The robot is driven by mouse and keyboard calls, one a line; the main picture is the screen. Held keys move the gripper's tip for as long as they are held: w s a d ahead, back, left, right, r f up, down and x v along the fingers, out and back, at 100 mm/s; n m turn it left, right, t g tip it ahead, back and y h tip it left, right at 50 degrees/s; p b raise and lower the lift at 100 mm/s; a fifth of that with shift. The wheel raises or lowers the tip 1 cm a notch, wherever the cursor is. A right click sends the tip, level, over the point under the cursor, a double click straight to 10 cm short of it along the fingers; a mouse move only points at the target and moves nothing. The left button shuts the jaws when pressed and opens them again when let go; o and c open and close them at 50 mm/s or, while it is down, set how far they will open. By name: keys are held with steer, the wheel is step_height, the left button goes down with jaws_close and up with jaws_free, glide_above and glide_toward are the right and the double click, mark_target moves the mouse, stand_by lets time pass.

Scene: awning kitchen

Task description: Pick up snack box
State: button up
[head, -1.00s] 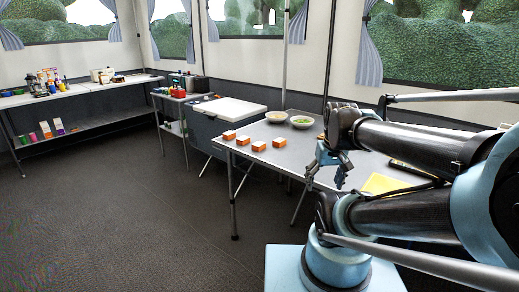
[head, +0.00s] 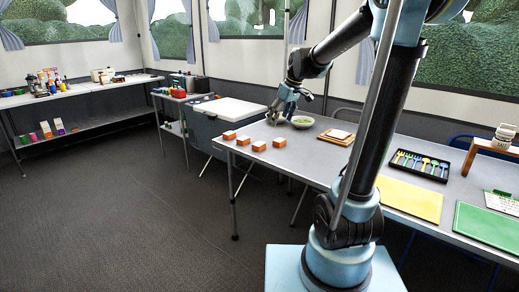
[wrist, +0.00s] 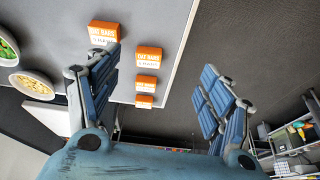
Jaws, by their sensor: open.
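Several orange-and-white snack boxes stand in a loose group near the left end of the grey table (head: 325,168). In the head view they are a left box (head: 229,135), a second box (head: 243,140), a front box (head: 259,146) and a right box (head: 279,142). In the wrist view they read "OAT BARS": a nearest box (wrist: 103,32), a middle box (wrist: 148,56) and smaller ones beyond. My gripper (head: 286,106) is open and empty, above the table behind the boxes. In the wrist view its fingers (wrist: 161,64) are spread wide, the left one beside the boxes, apart from them by what I can see.
A bowl of green food (head: 303,122) stands close to my gripper; a second bowl (wrist: 32,84) shows in the wrist view. Wooden boards (head: 337,137), a cutlery tray (head: 419,165) and a yellow board (head: 409,198) lie to the right. Table around the boxes is clear.

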steer(key=w+a+n, duration=0.1)
steer(key=w+a, duration=0.2)
steer(key=w, duration=0.2)
glide_above(259, 144)
steer(key=s+d, duration=0.1)
steer(key=d, duration=0.1)
step_height(259, 144, down, 11)
steer(key=shift+a+f, duration=0.1)
steer(key=shift+x, duration=2.55)
steer(key=c, duration=1.1)
